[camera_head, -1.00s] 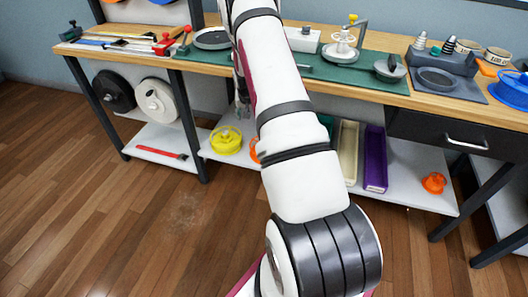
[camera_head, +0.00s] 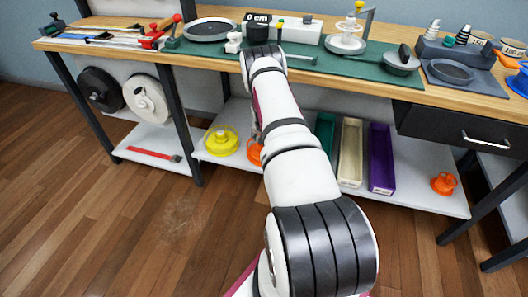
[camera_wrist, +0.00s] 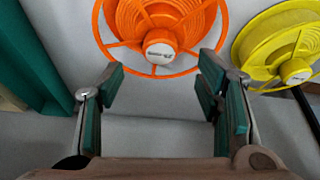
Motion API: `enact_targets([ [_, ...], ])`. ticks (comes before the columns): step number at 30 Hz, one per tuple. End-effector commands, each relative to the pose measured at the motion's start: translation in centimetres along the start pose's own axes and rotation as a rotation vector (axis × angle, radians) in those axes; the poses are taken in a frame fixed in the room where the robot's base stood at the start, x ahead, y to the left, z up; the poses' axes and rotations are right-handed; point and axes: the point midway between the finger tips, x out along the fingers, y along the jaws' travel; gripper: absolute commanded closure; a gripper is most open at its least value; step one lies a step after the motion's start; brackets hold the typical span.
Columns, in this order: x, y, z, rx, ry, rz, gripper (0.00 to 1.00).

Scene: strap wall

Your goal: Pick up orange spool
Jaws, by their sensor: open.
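The orange spool (camera_wrist: 125,25) fills the top middle of the wrist view, with a ribbed winding, a thin open rim and a pale labelled hub. My gripper (camera_wrist: 160,72) is open, its teal-padded fingers apart at either side of the spool's lower rim. Nothing is held, and I cannot tell whether a finger touches the rim. In the head view the orange spool (camera_head: 254,153) shows only in part on the lower shelf, behind my arm.
A yellow spool (camera_wrist: 280,48) lies close beside the orange one; it also shows in the head view (camera_head: 221,140). Green (camera_head: 324,132), cream (camera_head: 350,155) and purple (camera_head: 381,160) bins stand to the right. Another orange item (camera_head: 443,184) sits farther right. The workbench (camera_head: 420,96) overhangs the shelf.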

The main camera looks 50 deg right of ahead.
Motion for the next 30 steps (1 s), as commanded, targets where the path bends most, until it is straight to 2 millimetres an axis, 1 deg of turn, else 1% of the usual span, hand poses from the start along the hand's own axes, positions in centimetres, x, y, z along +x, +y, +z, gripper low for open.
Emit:
enact_targets([
  [5, 1.1, 0.1, 0.1, 0.001, -0.001, 0.001, 0.41],
  [12, 4.6, 0.0, 0.2, 0.001, -0.001, 0.001, 0.41],
  [15, 5.5, -0.1, 0.1, 0.001, 0.0, 0.0, 0.41],
  [18, 5.8, 0.0, 0.1, 0.001, 0.0, 0.0, 0.41],
  [24, 5.7, 0.0, 0.1, 0.001, 0.0, 0.0, 0.41],
  [26, 5.7, 0.0, 0.1, 0.001, 0.0, 0.0, 0.54],
  [27, 5.7, 0.0, 0.1, 0.001, 0.0, 0.0, 0.64],
  [29, 5.7, 0.0, 0.1, 0.001, 0.0, 0.0, 0.77],
  [30, 5.7, 0.0, 0.1, 0.001, 0.0, 0.0, 0.86],
])
